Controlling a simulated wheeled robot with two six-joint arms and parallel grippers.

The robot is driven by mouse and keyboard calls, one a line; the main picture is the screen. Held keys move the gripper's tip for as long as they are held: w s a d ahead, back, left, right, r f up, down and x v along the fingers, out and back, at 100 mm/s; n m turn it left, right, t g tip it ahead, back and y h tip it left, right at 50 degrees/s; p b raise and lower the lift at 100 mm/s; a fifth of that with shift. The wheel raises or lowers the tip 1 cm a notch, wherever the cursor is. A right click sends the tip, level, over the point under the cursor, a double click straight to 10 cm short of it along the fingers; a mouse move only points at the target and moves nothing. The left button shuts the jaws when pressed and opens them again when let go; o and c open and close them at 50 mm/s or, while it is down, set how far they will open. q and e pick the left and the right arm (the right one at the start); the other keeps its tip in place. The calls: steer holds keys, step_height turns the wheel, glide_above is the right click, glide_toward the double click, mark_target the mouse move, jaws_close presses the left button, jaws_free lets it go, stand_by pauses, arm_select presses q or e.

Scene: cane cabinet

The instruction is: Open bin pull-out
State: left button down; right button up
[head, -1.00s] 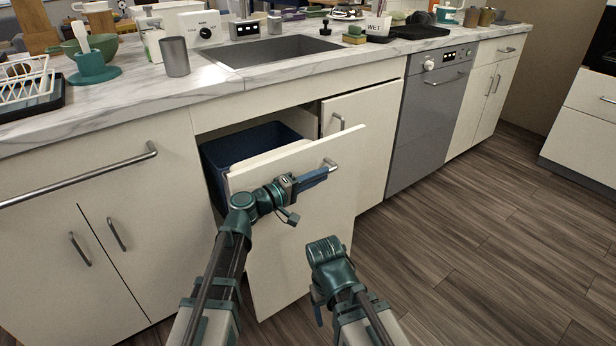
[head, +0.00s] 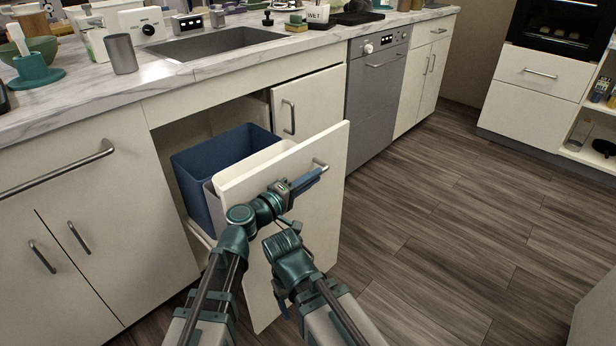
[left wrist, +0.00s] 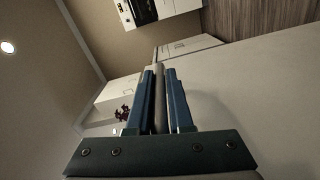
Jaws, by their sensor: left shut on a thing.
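The bin pull-out has a cream front panel (head: 318,215) and stands well out from the cabinet below the sink. A blue bin (head: 205,172) shows behind the panel, with the edge of a paler bin next to it. The metal handle (head: 319,166) is near the top of the panel. My left gripper (head: 306,181) is at this handle. In the left wrist view its two blue fingers close on the handle bar (left wrist: 159,100) from both sides. My right arm is low in front of the panel, and its fingertips (head: 283,306) point down, with their gap hidden.
A cabinet door with an upright handle (head: 292,117) is right of the opening, then a grey dishwasher (head: 374,105). The marble counter (head: 125,85) with a sink runs above. Wooden floor (head: 440,230) is free to the right. A pale edge (head: 597,310) is at lower right.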

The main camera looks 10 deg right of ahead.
arm_select(q)
steer(key=c, duration=0.8)
jaws_free()
steer(key=shift+c, duration=0.2)
